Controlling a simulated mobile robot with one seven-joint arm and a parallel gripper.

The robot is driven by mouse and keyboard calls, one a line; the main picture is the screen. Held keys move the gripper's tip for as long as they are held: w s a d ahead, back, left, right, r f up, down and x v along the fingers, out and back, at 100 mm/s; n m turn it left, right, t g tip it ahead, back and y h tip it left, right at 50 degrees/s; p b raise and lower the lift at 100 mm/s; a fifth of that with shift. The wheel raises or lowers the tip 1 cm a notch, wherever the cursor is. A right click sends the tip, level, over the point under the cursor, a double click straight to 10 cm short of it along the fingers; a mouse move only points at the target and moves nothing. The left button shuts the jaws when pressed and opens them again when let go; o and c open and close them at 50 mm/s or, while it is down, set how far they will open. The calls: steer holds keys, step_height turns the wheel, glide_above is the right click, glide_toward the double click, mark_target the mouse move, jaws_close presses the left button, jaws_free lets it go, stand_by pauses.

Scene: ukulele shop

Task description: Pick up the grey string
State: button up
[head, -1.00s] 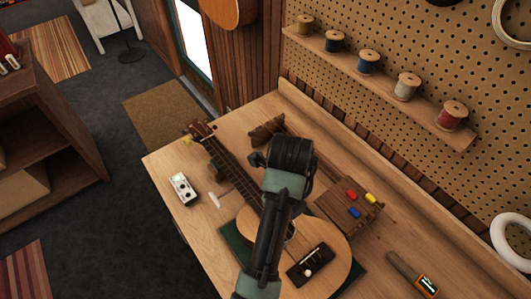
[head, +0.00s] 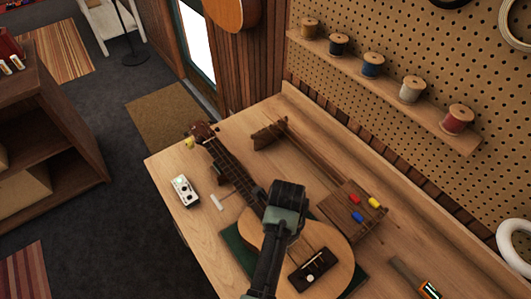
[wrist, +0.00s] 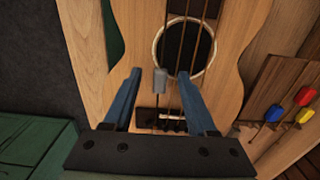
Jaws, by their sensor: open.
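A small grey tab (wrist: 160,80), which looks like the end of the grey string, shows in the wrist view over the ukulele's body beside the sound hole. A thin dark line runs from it toward the bridge (wrist: 150,116). The ukulele (head: 330,240) lies face up on the workbench, and its dark strings run beside the tab. My gripper (wrist: 159,73) is open, with its blue fingers on either side of the grey tab. I cannot tell the height gap. In the head view my gripper (head: 287,195) hides that part of the ukulele and the tab.
A wooden block (head: 345,215) with red, blue and yellow tabs stands right of the ukulele. A tuner-like box (head: 185,190) lies left of the neck. A pegboard shelf (head: 385,85) holds several spools. A handled tool (head: 410,275) lies at the lower right.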

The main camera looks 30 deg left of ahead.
steer(key=shift+f, duration=0.2)
jaws_close()
steer(key=shift+r, duration=0.1)
step_height(320, 180, up, 15)
steer(key=p, duration=0.4)
stand_by(1.0)
